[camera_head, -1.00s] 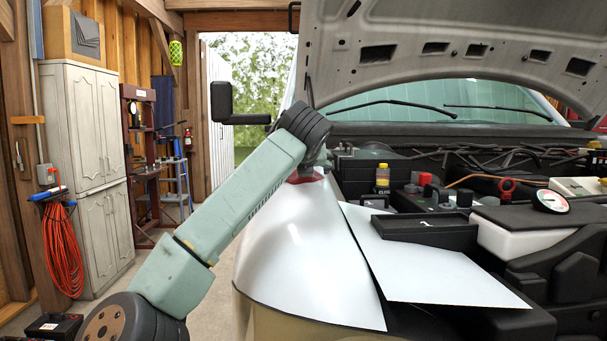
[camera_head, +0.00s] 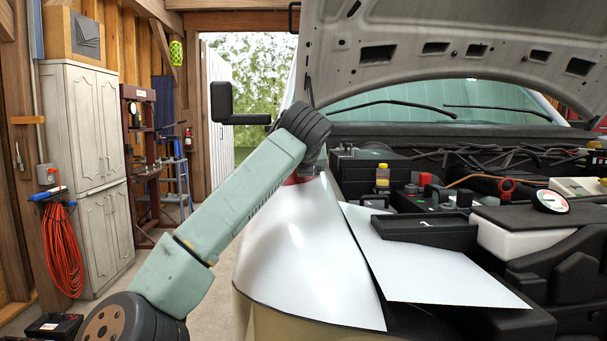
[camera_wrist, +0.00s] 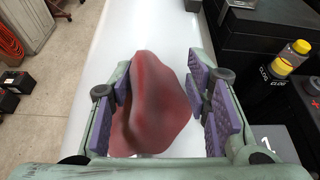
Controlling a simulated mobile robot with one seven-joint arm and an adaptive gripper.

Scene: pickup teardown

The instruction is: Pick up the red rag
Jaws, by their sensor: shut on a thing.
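The red rag (camera_wrist: 155,100) is a crumpled, dark red cloth between the two purple-padded fingers of my gripper (camera_wrist: 163,92) in the wrist view. The fingers are shut on it from both sides. Below the rag is the white fender (camera_wrist: 105,60). In the head view only a small part of the red rag (camera_head: 300,179) shows behind my arm, above the white fender. My gripper is mostly hidden there by my own arm. I cannot tell exactly how far the rag is from the fender surface.
The open engine bay lies to the right, with a black tray (camera_head: 425,232), a yellow-capped bottle (camera_head: 382,176) and a round gauge (camera_head: 551,201). A white sheet (camera_head: 430,268) lies over the bay's edge. The raised hood (camera_head: 460,45) hangs above. Open floor lies left of the fender.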

